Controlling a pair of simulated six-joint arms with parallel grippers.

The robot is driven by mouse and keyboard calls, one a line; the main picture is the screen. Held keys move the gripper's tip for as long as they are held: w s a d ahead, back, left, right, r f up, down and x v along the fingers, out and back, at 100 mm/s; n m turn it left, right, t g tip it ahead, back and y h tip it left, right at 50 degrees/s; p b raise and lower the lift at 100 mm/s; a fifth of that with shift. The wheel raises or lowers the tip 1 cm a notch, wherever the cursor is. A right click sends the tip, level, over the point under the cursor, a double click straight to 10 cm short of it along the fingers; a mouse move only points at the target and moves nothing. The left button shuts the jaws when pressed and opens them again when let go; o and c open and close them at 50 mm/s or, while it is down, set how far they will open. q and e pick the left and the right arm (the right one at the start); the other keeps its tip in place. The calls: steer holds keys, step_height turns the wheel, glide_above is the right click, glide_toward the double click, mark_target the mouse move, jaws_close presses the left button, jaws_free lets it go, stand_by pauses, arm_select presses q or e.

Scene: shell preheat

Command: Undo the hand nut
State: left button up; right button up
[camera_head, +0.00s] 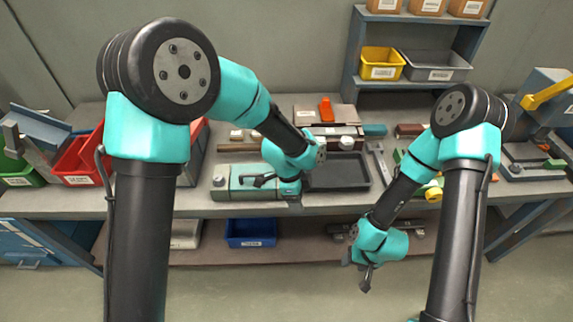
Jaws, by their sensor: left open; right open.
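A grey-green box-shaped fixture (238,195) sits near the front edge of the bench, left of centre. It has a small round pale knob (217,181) at its left end, but I cannot tell if this is the hand nut. My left gripper (278,192) is open at the right part of the fixture, pointing down and hiding some of it. I cannot tell whether it touches. My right gripper (357,271) is open and empty, below and in front of the bench edge. No hand nut can be made out for certain.
A dark tray (340,172) lies right of the fixture. Red bins (80,160) stand at left, a shelf with a yellow bin (382,62) at the back. A machine with a yellow handle (547,93) is at right. A blue bin (250,232) sits below the bench.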

arm_select(q)
steer(key=w+a+r+m+y, duration=0.1)
steer(key=w+a+r+m, duration=0.1)
steer(key=w+r+m, duration=0.3)
steer(key=w+a+r+m+t+y, duration=0.1)
steer(key=w+r+m, duration=0.4)
steer(key=r, duration=0.7)
steer(key=shift+w+a+r+m+t+y, duration=0.35)
steer(key=shift+w+y, duration=0.25)
steer(key=shift+w, duration=0.65)
step_height(320, 180, down, 17)
steer(key=shift+f, duration=0.2)
steer(key=c, duration=0.9)
